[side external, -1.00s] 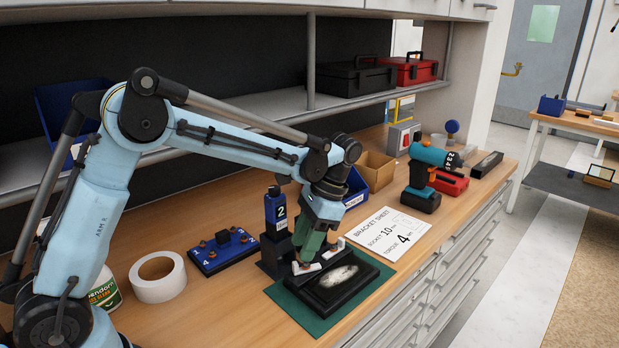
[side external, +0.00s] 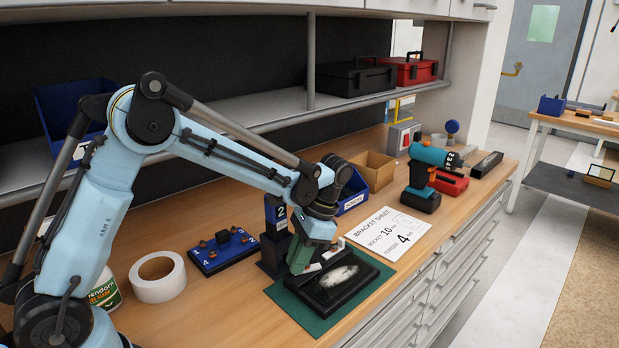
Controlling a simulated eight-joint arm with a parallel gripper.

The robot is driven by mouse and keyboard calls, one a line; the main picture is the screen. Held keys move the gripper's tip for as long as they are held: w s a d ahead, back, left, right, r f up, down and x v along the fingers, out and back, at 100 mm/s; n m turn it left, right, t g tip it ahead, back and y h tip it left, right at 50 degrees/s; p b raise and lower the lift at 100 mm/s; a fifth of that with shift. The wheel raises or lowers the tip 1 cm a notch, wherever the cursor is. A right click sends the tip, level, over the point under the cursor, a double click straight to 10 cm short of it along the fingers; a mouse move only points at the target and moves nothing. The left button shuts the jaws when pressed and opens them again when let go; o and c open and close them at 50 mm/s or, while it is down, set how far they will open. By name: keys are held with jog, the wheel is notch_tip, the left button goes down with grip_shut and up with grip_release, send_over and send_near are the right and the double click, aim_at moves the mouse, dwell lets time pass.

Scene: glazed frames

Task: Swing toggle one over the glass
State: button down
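A black glazed frame (side external: 350,297) lies flat on a green mat (side external: 312,321); its glass (side external: 339,275) shows a whitish patch. My gripper (side external: 308,265) is down at the frame's far left edge, with its green body tilted. Small pale pieces show beside its tip and near the frame's far corner; I cannot tell which are fingers and which are toggles. Toggle one cannot be picked out clearly. The gripper's opening is too small and hidden to judge.
A blue rack (side external: 222,250), a tape roll (side external: 158,278), a paper sheet (side external: 388,234), a blue bin (side external: 353,195) and a teal drill (side external: 430,170) stand around. The bench front edge is near the mat.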

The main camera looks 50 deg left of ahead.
aim_at(316, 279)
jog(key=shift+m, duration=0.3)
jog(key=m, duration=0.2)
jog(key=m+t+y, duration=0.1)
jog(key=m, duration=0.1)
jog(key=m+y, duration=0.1)
jog(key=m, duration=0.1)
jog(key=shift+w+a+t, duration=0.3)
jog(key=shift+w+a, duration=0.05)
jog(key=m, duration=0.2)
jog(key=m+t, duration=0.1)
jog(key=m, duration=0.1)
jog(key=w+m+t, duration=0.1)
jog(key=m, duration=0.1)
jog(key=shift+a+m+y, duration=0.1)
jog(key=shift+m+y, duration=0.2)
jog(key=c, duration=1.1)
grip_release()
jog(key=v, duration=1.2)
jog(key=shift+s, duration=0.3)
